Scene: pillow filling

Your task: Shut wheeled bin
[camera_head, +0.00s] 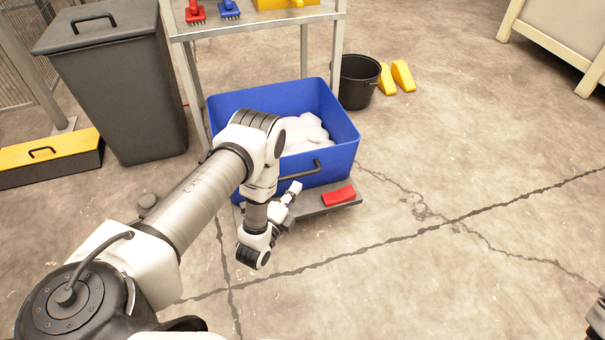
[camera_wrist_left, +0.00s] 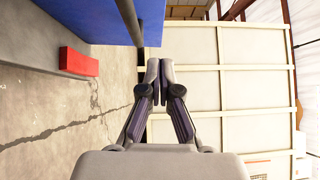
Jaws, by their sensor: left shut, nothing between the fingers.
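A blue open-topped bin (camera_head: 330,170) stands on a low grey base (camera_head: 312,207) in the head view, with white filling (camera_head: 305,133) inside. A dark bar handle (camera_head: 303,172) is on its front wall, and a red pedal-like block (camera_head: 339,195) is on the base. My left gripper (camera_head: 295,187) is in front of the bin, close to the handle's left end; I cannot tell whether it touches. In the left wrist view its fingers (camera_wrist_left: 158,75) are together and empty, with the bin's blue wall (camera_wrist_left: 90,18) and handle (camera_wrist_left: 138,25) at upper left.
A dark grey bin with its lid down (camera_head: 120,85) stands left of a metal table (camera_head: 265,25). A black bucket (camera_head: 358,82) and yellow wedges (camera_head: 403,75) stand behind the blue bin. A yellow-topped box (camera_head: 50,155) lies at left.

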